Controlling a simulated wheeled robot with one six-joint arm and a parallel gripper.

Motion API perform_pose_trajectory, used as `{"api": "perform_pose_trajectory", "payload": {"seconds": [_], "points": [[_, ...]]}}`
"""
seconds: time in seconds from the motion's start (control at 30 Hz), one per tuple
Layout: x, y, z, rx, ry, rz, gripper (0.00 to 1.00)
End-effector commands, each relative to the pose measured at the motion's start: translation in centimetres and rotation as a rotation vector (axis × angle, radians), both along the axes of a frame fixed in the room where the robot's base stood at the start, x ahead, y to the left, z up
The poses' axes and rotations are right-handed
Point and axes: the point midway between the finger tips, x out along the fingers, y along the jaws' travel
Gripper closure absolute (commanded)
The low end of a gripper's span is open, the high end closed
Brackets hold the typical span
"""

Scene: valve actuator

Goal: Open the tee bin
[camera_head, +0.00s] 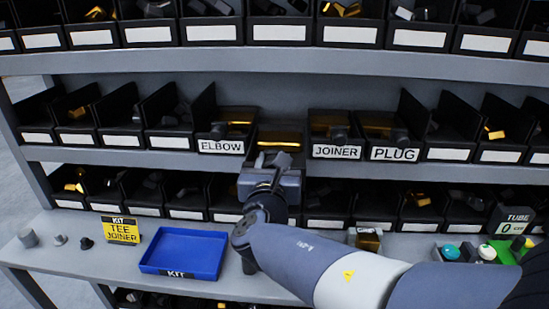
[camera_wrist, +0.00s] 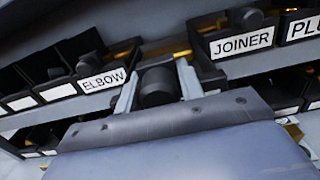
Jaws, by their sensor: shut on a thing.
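The bin (camera_head: 281,129) between the ELBOW and JOINER bins sits on the middle shelf, with gold-coloured surfaces showing inside. Its label is hidden behind my gripper, so I cannot read whether it says tee. My gripper (camera_head: 271,160) is at the front of this bin. In the wrist view, the two light grey fingers are on either side of a dark round knob (camera_wrist: 158,88) and are shut on it. The knob is hidden in the head view.
The ELBOW bin (camera_head: 221,147) is close on the left, the JOINER bin (camera_head: 333,153) and PLUG bin (camera_head: 395,155) on the right. Below are a blue kit tray (camera_head: 187,240), a yellow KIT TEE JOINER sign (camera_head: 121,231) and several buttons on the bench. Bin rows lie above and below.

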Motion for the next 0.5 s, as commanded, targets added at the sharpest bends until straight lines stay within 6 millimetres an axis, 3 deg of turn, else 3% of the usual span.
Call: {"api": "perform_pose_trajectory", "payload": {"seconds": [0.17, 0.2, 0.4, 0.5], "points": [[0.04, 0.03, 0.08, -0.001, -0.001, 0.001, 1.0], [0.05, 0.03, 0.08, -0.001, -0.001, 0.001, 0.62], [0.07, 0.01, 0.05, -0.001, -0.001, 0.0, 0.47], [0.07, 0.01, 0.03, -0.001, 0.0, 0.0, 0.47]]}}
